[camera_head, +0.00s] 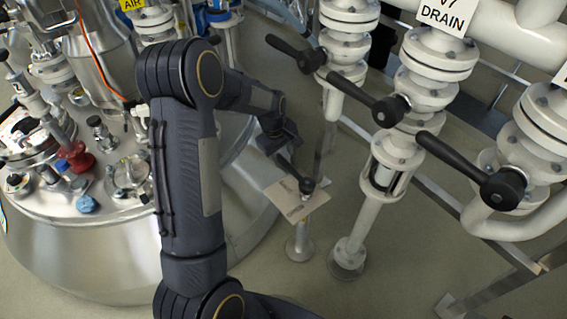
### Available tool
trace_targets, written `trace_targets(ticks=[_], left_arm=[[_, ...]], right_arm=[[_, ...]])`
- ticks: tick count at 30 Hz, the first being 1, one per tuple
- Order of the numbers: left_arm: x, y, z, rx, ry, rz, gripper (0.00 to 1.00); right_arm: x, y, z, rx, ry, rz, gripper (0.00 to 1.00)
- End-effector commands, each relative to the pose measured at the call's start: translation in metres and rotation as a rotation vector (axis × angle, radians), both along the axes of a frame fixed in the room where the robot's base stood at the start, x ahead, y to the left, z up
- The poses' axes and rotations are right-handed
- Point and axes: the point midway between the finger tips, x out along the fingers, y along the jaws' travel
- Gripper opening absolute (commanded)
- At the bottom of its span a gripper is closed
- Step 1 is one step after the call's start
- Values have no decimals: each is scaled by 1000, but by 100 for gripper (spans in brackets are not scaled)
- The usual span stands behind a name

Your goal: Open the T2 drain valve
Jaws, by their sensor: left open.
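My left arm rises through the middle of the view and reaches back to the right. My left gripper (281,146) is open, small and dark, and its fingers are hard to make out. Just below it, a small black lever (291,173) sits on a pale labelled plate (286,204) on a short post. I cannot tell whether the gripper touches the lever. The plate's lettering is too small to read. A sign ending in "DRAIN" (443,16) hangs on the white pipework at the top right. No readable T2 label shows. My right gripper is not in view.
Three larger black valve handles (296,54) (365,100) (465,168) stick out leftward from white flanged pipes on the right. A steel vessel (90,250) with fittings on its lid fills the left. Bare floor (390,275) shows at the lower right.

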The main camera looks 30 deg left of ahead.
Motion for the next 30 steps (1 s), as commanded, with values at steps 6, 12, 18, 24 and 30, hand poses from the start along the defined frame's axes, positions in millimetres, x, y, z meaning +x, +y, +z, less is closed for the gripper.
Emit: trace_targets(ticks=[6,12,18,24,30], left_arm=[[5,-2,-28,-1,0,-1,42],[6,-3,-31,-1,-2,-1,42],[6,-3,-31,-1,-1,-2,36],[6,-3,-31,-1,-1,-2,10],[6,-3,-30,-1,-1,-2,0]], right_arm=[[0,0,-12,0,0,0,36],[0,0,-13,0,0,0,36],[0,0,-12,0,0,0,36],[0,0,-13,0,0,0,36],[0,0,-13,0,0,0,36]])
